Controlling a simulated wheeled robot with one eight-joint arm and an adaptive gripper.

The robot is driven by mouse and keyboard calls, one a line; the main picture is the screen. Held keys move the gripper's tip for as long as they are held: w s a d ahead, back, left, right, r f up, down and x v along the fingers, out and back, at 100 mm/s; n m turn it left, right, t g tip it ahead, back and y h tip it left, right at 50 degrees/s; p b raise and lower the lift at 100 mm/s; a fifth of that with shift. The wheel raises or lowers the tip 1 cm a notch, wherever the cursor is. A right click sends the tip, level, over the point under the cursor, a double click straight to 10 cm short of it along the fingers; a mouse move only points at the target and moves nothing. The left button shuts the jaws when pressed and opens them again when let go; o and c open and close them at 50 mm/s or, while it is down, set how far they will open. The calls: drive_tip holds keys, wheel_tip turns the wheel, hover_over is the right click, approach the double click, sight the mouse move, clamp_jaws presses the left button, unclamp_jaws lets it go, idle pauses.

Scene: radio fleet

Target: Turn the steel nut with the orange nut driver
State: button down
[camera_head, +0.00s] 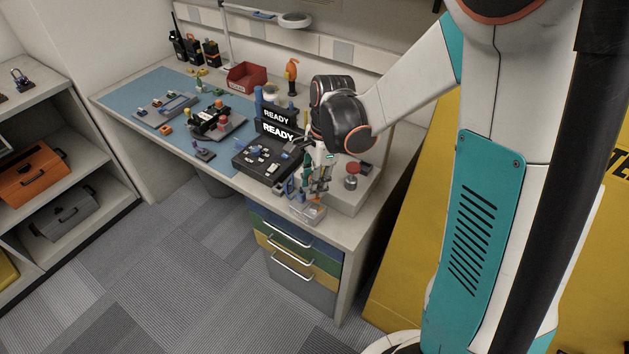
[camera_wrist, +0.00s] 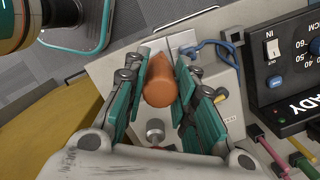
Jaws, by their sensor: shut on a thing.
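My gripper (camera_wrist: 161,80) has its teal fingers closed on both sides of the orange nut driver (camera_wrist: 158,82). The driver's orange handle shows between them in the wrist view, and its lower end is hidden. In the head view my gripper (camera_head: 318,170) is over the right part of the bench, just right of the black READY units; the driver cannot be made out there. A silver metal piece (camera_wrist: 155,132) stands close by in the wrist view. I cannot tell whether it is the steel nut, or whether the driver touches the nut.
Several upright tools crowd the bench front. The blue mat (camera_head: 125,97) has free room.

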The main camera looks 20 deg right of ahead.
drive_tip(key=shift+f+b, duration=1.2)
drive_tip(key=shift+f, duration=0.65)
drive_tip(key=shift+f+b, duration=0.7)
drive_tip(key=shift+b, duration=0.1)
idle(0.9)
drive_tip(key=shift+m, duration=0.3)
drive_tip(key=m, duration=0.3)
drive_tip(key=shift+t, duration=0.3)
drive_tip(key=m, duration=0.3)
drive_tip(key=shift+m+b, duration=0.3)
drive_tip(key=shift+b, duration=0.1)
drive_tip(key=shift+m+t+h, duration=0.4)
drive_tip(key=shift+m, duration=3.3)
drive_tip(key=shift+r, duration=0.15)
